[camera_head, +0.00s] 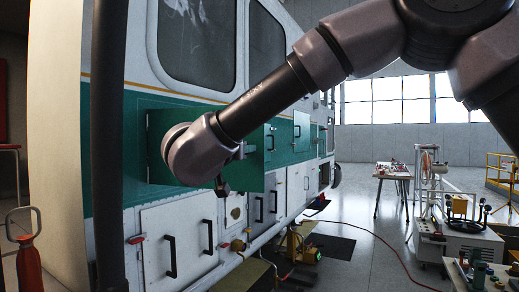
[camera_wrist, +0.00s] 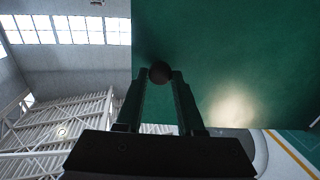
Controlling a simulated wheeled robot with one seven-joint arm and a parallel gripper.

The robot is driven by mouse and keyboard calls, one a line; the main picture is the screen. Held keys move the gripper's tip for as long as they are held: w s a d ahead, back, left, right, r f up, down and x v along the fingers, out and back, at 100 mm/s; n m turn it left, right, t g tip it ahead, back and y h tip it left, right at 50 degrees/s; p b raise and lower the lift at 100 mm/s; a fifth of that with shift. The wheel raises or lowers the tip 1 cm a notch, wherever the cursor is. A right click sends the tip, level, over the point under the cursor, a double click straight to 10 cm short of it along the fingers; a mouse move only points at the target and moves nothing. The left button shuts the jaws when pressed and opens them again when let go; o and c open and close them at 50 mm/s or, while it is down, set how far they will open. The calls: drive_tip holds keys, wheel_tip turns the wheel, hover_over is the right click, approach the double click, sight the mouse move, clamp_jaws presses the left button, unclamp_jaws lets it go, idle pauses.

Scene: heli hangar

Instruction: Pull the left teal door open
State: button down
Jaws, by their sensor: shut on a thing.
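The left teal door (camera_head: 255,170) is on the side of the white and teal helicopter. It stands swung out from the body, with part of a green recess (camera_head: 158,130) showing to its left. My arm covers much of the door and recess. My gripper (camera_head: 243,150) is at the door, small and partly hidden by my wrist. In the wrist view, the teal door panel (camera_wrist: 225,50) fills the upper right. There my gripper (camera_wrist: 160,76) is shut on a dark, round-ended handle (camera_wrist: 160,71) between its fingertips.
White lower panels (camera_head: 178,240) with black handles sit below the teal band. A red extinguisher-like object (camera_head: 30,262) stands at lower left. A worktable (camera_head: 393,172) and a wheeled equipment cart (camera_head: 455,232) are at right.

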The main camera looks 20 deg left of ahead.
drive_tip(key=shift+s+r, duration=0.15)
drive_tip(key=shift+s, duration=0.25)
drive_tip(key=c, duration=0.6)
unclamp_jaws()
drive_tip(key=shift+o, duration=0.2)
drive_tip(key=s, duration=1)
drive_tip(key=shift+s+d, duration=0.15)
drive_tip(key=shift+s, duration=0.25)
